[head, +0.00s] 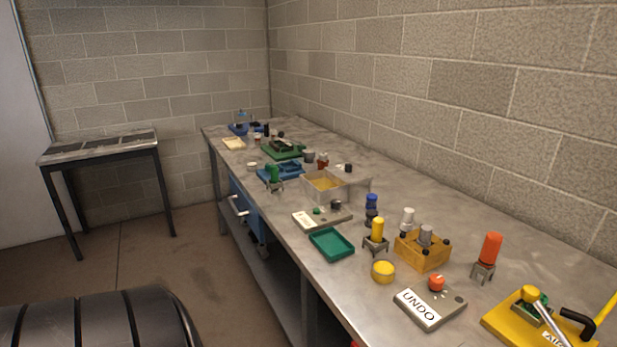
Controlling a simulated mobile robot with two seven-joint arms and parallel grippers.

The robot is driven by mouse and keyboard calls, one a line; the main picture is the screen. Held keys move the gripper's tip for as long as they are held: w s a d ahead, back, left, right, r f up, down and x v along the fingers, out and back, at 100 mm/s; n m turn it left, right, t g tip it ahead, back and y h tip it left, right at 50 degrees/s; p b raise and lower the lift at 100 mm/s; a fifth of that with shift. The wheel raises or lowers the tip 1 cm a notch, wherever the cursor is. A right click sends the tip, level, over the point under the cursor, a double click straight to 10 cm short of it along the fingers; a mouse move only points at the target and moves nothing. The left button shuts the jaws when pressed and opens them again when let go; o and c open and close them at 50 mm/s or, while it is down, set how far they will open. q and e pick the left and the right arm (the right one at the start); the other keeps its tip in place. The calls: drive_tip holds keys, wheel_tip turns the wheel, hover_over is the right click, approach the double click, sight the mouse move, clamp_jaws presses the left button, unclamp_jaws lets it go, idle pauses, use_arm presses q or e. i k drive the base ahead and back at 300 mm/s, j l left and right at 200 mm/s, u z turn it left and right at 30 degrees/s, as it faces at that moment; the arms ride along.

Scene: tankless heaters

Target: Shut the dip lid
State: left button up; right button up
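A pale grey open box (312,193) with a yellowish inside stands on the workbench near the middle of the view. It looks like the dip container, but no label on it can be read. A grey flat part at its right side may be its lid; I cannot tell its exact angle. Neither of my grippers is in view.
The long grey workbench (400,190) runs along the block wall. Near the box are a green tray (332,244), a blue tray (289,170), a button panel (322,218) and a yellow cup (383,271). An UNDO panel (430,308) lies closer. A small table (100,146) stands left.

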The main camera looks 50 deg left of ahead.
sight(348, 172)
drive_tip(key=j+u, duration=0.25)
drive_tip(key=u, duration=0.15)
drive_tip(key=j+u, duration=0.2)
drive_tip(key=u, duration=0.25)
drive_tip(key=i+j+u, duration=0.1)
drive_tip(key=u, duration=0.3)
drive_tip(key=i+j, duration=0.05)
drive_tip(key=j, duration=0.05)
